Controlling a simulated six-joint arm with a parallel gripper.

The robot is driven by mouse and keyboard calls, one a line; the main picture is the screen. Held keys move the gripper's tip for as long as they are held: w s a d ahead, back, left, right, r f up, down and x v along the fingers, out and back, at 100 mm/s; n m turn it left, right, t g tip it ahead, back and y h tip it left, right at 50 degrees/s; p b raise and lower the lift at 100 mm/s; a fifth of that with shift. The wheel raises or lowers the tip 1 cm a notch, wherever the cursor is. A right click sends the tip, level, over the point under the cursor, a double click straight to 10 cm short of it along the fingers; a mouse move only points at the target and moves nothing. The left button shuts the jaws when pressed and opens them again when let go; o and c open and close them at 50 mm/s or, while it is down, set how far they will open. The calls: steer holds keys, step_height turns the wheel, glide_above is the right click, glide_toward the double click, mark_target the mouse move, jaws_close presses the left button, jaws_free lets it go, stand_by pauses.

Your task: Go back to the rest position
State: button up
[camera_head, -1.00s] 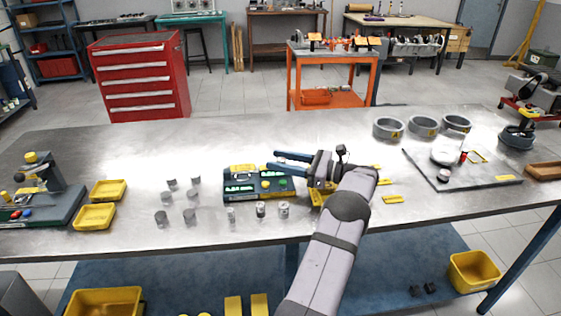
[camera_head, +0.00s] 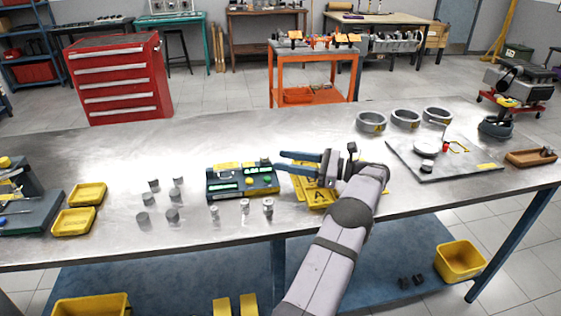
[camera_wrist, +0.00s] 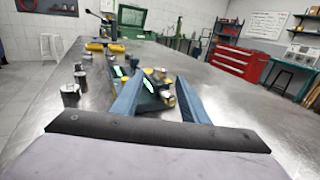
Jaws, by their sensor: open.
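My gripper (camera_head: 300,162) is open and empty, held above the steel bench (camera_head: 110,155). Its blue fingers point left in the head view. In the wrist view the two fingers (camera_wrist: 160,97) are spread wide with nothing between them. Just past the fingertips is a dark device with green displays (camera_head: 243,179), which also shows beyond the fingers in the wrist view (camera_wrist: 148,84). A yellow tray marked A (camera_head: 316,198) lies below my gripper, partly hidden by my arm.
Several grey cylinders (camera_head: 172,214) stand left of the device. Two yellow bins (camera_head: 76,222) lie farther left. Grey rings (camera_head: 405,118) and a flat plate (camera_head: 440,172) are at the right. A red tool chest (camera_head: 117,80) and an orange cart (camera_head: 312,75) stand behind the bench.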

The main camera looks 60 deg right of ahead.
stand_by(0.4)
